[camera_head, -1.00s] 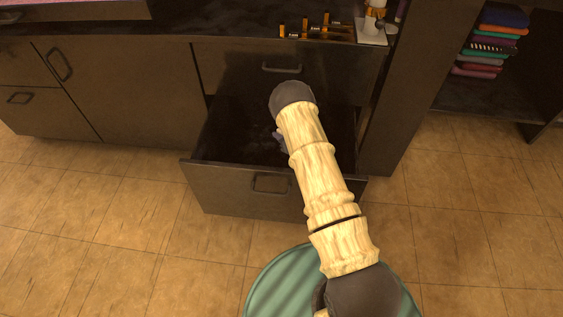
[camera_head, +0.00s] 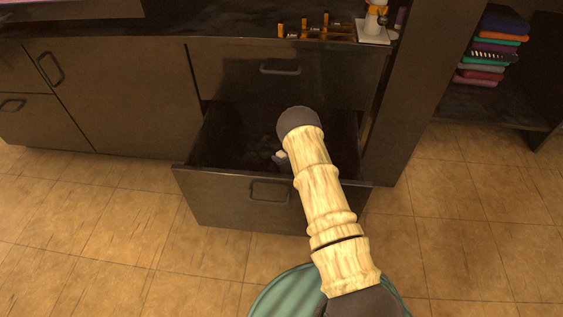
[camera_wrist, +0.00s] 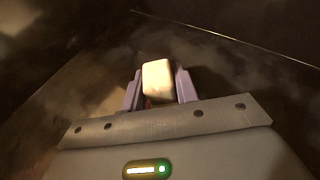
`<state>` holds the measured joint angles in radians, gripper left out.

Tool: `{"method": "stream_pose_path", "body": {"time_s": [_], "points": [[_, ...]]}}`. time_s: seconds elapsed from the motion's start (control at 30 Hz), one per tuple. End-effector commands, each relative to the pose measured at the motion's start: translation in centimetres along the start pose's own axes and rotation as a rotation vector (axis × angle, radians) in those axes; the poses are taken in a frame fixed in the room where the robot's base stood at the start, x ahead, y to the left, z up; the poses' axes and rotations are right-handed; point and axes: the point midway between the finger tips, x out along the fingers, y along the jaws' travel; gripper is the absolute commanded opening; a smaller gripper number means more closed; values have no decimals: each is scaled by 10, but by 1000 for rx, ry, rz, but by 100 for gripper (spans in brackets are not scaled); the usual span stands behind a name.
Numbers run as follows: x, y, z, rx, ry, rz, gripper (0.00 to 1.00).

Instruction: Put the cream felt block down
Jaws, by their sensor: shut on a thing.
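The cream felt block (camera_wrist: 158,78) sits between the two fingers of my gripper (camera_wrist: 158,88) in the wrist view, and the gripper is shut on it. In the head view a small pale bit of the block (camera_head: 281,155) shows beside my arm, inside the open drawer (camera_head: 228,185). My arm reaches down into the drawer and hides most of the gripper there. The wrist view shows dark drawer surfaces around the block. I cannot tell whether the block touches the drawer floor.
The drawer's front panel and side walls stand around the gripper. A closed drawer (camera_head: 280,85) is above it. The counter (camera_head: 230,22) holds a rack with several amber items (camera_head: 318,29). A shelf at right holds folded cloths (camera_head: 490,50).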

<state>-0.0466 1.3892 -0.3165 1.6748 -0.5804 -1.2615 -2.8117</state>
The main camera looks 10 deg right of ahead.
Motion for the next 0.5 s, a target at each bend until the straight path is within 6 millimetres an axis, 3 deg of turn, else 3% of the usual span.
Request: {"method": "stream_pose_path", "body": {"time_s": [0.07, 0.47, 0.5], "points": [[5, 0, -10, 0, -1, -1, 8], [5, 0, -13, -1, 0, 0, 8], [5, 0, -13, 0, 0, 0, 32]]}}
